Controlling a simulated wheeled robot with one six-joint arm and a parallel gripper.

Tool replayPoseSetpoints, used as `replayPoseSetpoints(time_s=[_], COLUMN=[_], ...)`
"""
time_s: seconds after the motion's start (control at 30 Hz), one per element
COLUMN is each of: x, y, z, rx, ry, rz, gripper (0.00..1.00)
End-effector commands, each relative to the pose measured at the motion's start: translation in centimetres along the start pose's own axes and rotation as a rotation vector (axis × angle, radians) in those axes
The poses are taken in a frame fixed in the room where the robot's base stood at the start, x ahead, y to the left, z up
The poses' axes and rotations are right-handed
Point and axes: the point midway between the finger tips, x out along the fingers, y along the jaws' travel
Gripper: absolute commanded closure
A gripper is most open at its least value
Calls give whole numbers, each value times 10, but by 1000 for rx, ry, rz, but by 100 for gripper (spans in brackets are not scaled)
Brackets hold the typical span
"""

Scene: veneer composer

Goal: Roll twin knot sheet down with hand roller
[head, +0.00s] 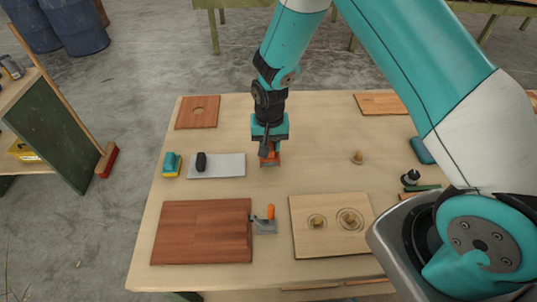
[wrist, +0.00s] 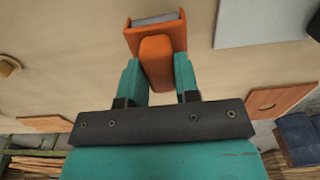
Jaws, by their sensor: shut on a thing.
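My gripper (head: 269,150) is shut on the orange handle of what looks like the hand roller (head: 271,160). In the wrist view the fingers (wrist: 159,85) close on both sides of the handle, and the roller (wrist: 155,62) has an orange frame around a grey part. It is at the middle of the table, at or just above the top; I cannot tell if it touches. The twin knot sheet (head: 306,245) is pale wood with two ringed knots, lying flat at the front right of the roller, apart from it.
A reddish-brown panel (head: 200,232) lies front left, with an orange-handled tool (head: 265,220) beside it. A grey plate (head: 230,165) with a black object, a teal-and-yellow block (head: 172,164) and a holed brown sheet (head: 197,112) stand left. A small wooden knob (head: 358,157) lies right.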

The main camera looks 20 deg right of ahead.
Motion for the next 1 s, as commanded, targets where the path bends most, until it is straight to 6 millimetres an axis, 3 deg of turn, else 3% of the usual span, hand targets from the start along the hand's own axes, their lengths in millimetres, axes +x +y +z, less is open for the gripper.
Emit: replayPoseSetpoints(time_s=[0.53,0.87,0.9,1.0], x=[-37,-40,-40,-40], y=[0,0,0,0], z=[0,0,0,0], rx=[0,0,0,0], ry=[0,0,0,0], rz=[0,0,0,0], gripper=[97,97,80,97])
